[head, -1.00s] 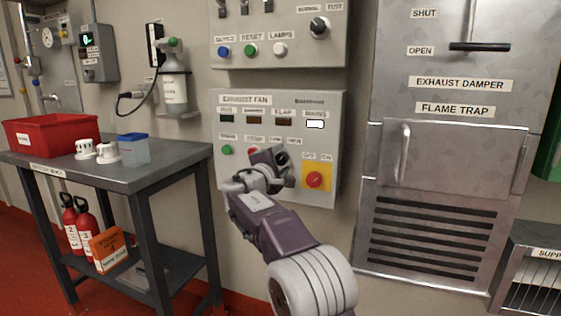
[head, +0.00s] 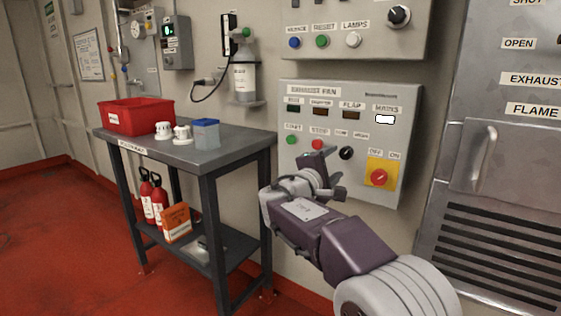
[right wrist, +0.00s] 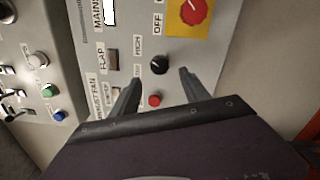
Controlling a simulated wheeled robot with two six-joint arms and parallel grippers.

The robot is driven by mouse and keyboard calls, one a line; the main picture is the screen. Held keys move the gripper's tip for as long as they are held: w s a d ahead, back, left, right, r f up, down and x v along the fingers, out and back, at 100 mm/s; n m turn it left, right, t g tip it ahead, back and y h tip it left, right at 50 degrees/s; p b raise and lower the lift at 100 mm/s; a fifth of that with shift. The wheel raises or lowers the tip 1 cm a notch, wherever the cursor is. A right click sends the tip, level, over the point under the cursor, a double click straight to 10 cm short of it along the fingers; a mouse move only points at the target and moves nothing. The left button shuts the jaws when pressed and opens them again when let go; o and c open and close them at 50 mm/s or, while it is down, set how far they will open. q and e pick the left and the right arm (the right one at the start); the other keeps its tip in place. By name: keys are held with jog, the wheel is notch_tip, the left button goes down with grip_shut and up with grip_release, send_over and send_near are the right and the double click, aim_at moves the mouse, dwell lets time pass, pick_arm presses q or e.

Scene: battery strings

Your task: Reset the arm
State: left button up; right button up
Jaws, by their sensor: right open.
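My right arm reaches up from the lower right in the head view. Its gripper (head: 332,172) is in front of the lower part of the exhaust fan panel (head: 345,104). In the right wrist view the two fingers of the gripper (right wrist: 158,88) are spread apart with nothing between them. The black knob (right wrist: 159,64) shows just beyond the fingertips, and the red stop button (right wrist: 154,100) shows between the fingers. I cannot tell whether a finger touches the panel. My left gripper is not in view.
The red rotary switch on a yellow plate (head: 379,177) is right of my gripper. A grey table (head: 240,142) at left holds a red bin (head: 137,117), white detectors and a blue-lidded container (head: 206,134). The metal exhaust cabinet (head: 505,150) stands at right. Red floor is open at left.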

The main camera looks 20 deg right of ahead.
jog(key=s+d+f+m+g+y+p, duration=0.1)
jog(key=s+f+m+g+y+p, duration=0.2)
jog(key=s+f, duration=0.5)
jog(key=s+f+g+y+p, duration=0.25)
jog(key=s+f+g, duration=0.2)
jog(key=f, duration=0.75)
jog(key=s+a+f+m+g+y, duration=0.4)
jog(key=s+a+f+m+y, duration=0.4)
jog(key=s+a+f, duration=0.65)
notch_tip(320, 180, up, 38)
jog(key=t+p, duration=0.1)
jog(key=p, duration=3.7)
jog(key=shift+m, duration=0.4)
